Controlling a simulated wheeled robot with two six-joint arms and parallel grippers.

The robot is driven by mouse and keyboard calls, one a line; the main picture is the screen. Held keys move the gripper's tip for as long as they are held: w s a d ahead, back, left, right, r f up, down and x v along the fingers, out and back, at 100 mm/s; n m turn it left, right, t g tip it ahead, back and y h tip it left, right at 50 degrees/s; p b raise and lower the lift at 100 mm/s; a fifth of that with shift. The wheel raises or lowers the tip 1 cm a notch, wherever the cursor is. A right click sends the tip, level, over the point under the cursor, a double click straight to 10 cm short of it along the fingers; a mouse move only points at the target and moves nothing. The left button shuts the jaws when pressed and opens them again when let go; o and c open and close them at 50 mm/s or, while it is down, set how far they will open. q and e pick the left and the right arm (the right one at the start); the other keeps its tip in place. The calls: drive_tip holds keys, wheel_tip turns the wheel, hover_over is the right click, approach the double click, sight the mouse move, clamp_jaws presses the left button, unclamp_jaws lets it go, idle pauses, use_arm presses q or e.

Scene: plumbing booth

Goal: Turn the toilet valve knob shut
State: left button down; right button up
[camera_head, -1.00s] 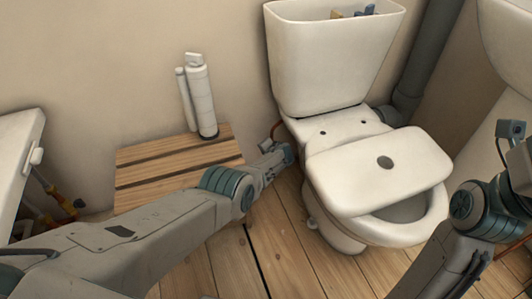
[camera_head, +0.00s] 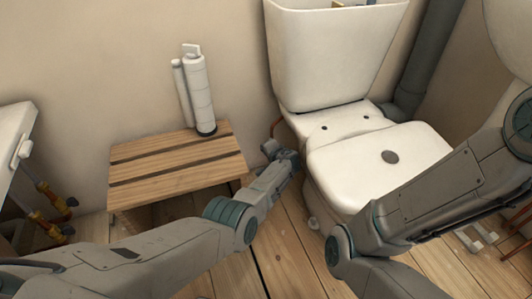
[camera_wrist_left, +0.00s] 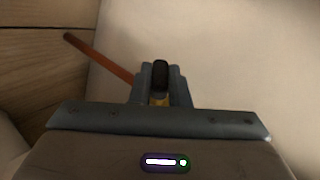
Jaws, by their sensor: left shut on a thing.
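The toilet valve knob (camera_wrist_left: 160,75) is a small dark piece between my left fingers in the left wrist view, with a bit of yellow below it. My left gripper (camera_wrist_left: 160,88) is shut on it. In the head view my left gripper (camera_head: 282,153) is low beside the toilet (camera_head: 330,125), at its left side near the wall, and the knob is hidden there. A copper pipe (camera_wrist_left: 98,58) runs up and left from the fingers. My right arm crosses the right side of the head view, and its gripper is out of view.
A slatted wooden bench (camera_head: 175,170) with a white filter cylinder (camera_head: 198,90) stands left of the toilet. A white lid (camera_head: 370,160) covers the toilet bowl. A grey drain pipe (camera_head: 430,60) stands behind right. A white basin (camera_head: 15,135) is far left.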

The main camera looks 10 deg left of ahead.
idle(0.3)
use_arm(q)
drive_tip(key=c, duration=1.4)
unclamp_jaws()
drive_tip(key=shift+r, duration=0.1)
